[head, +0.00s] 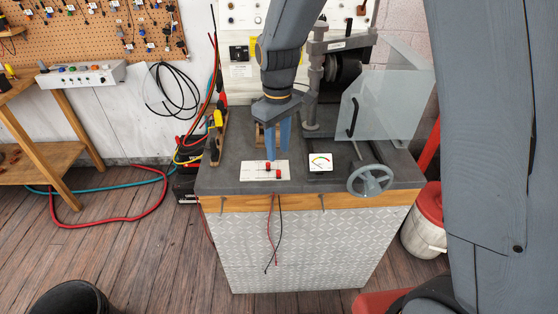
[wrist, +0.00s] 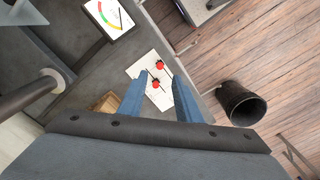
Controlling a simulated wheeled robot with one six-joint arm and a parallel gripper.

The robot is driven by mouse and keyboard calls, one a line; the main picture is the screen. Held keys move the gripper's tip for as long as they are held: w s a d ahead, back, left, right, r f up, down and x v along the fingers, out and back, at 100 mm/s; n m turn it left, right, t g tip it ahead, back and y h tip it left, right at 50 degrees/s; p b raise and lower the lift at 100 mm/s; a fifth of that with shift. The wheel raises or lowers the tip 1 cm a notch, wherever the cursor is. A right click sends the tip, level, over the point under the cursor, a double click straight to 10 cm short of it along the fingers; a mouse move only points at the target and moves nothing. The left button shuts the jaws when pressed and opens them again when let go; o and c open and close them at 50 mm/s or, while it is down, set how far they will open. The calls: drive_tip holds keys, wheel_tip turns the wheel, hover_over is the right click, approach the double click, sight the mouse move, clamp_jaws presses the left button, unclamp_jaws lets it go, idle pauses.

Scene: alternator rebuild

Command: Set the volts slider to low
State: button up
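A white slider panel (head: 252,171) lies on the near edge of the dark bench top. It carries two red knobs, one farther back (head: 268,165) and one nearer the front (head: 278,171). Both red knobs (wrist: 159,64) (wrist: 155,83) also show in the wrist view. The labels are too small to read, so I cannot tell which knob is volts. My gripper (head: 278,157) points down just behind the panel. Its two blue fingers are apart with nothing between them. In the wrist view, the panel and knobs appear between the fingertips (wrist: 161,76).
A gauge with a coloured dial (head: 320,162) sits right of the panel. A grey handwheel (head: 370,180) and a clear guard (head: 385,105) stand farther right. A wooden block (wrist: 107,103) is beside my gripper. Red and black leads (head: 272,230) hang off the front edge.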

sight(278, 171)
drive_tip(key=shift+f+p, duration=0.8)
drive_tip(key=shift+f, duration=2.65)
clamp_jaws()
